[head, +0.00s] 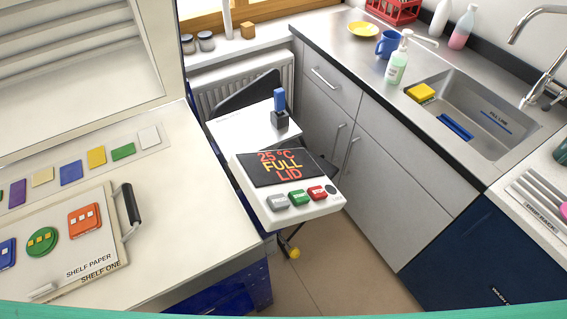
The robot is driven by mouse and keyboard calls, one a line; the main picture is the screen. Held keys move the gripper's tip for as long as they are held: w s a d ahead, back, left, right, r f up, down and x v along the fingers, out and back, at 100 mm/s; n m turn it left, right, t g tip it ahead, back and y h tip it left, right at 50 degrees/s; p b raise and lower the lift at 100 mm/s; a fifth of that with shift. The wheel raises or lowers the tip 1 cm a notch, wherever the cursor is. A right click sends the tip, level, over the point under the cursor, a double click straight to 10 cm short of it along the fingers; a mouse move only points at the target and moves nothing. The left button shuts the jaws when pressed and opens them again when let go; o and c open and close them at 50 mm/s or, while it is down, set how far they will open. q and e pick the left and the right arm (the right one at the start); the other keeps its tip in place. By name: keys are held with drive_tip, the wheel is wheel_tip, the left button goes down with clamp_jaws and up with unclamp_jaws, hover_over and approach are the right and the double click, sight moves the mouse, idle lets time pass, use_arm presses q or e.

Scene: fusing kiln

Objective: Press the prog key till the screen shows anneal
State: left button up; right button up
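The controller (296,207) is a white box with a sloped front, in the middle of the head view. Its dark screen (281,167) shows "25 °C", "FULL" and "LID" in red and yellow letters; the word anneal is not on it. Below the screen sit a grey key (278,201), a green key (298,197) and a red key (317,192). Their labels are too small to read, so I cannot tell which is the prog key. A dark round part (331,189) is at the right end of the row. Neither gripper is in view.
A blue-handled switch (280,105) stands behind the screen. At left, a pale worktop (185,225) bears a shelf board (108,262) with a black handle and coloured glass pieces. At right are grey cabinets (383,185) and a steel sink (478,105).

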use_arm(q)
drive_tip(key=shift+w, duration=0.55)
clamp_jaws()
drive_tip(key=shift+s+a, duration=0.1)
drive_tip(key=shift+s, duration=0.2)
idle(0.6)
